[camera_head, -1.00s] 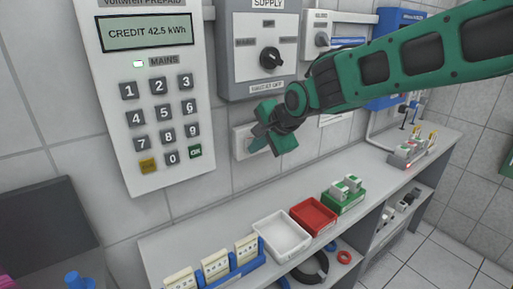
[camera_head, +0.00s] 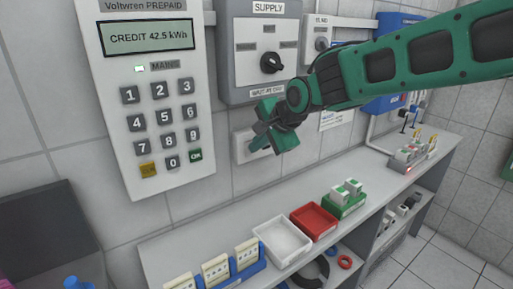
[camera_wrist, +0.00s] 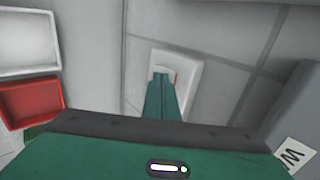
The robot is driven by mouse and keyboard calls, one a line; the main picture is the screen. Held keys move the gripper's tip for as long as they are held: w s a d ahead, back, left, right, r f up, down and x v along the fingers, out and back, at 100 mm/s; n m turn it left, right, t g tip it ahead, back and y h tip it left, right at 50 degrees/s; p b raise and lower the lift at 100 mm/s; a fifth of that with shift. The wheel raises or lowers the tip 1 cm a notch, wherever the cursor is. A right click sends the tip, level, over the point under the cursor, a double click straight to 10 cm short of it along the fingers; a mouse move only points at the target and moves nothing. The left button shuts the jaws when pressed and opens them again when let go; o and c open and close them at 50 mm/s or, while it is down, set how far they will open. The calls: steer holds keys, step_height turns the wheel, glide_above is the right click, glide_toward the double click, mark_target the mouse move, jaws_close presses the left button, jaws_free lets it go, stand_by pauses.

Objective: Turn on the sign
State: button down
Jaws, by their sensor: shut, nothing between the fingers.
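A white wall plate (camera_head: 238,149) sits below the grey supply box. It also shows in the wrist view (camera_wrist: 190,68), with a small reddish part beside the fingertips that may be a switch. My gripper (camera_head: 259,142) is shut and empty, its green fingers at the front of this plate. In the wrist view the closed fingertips (camera_wrist: 163,76) overlap the plate's middle; I cannot tell whether they touch it. The fingers hide most of the switch face. No sign that I can identify for certain is in view.
A supply box (camera_head: 265,55) with a black knob hangs above. A keypad meter (camera_head: 150,100) reading CREDIT 42.5 kWh is at left. The bench below holds a white tray (camera_head: 282,240), a red tray (camera_head: 313,221) and a blue rack of cards (camera_head: 235,270).

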steer(key=s+d+f+v, duration=0.1)
steer(key=v, duration=1.1)
steer(key=shift+s+d, duration=0.2)
steer(key=shift+s, duration=0.3)
steer(key=shift+f, duration=0.15)
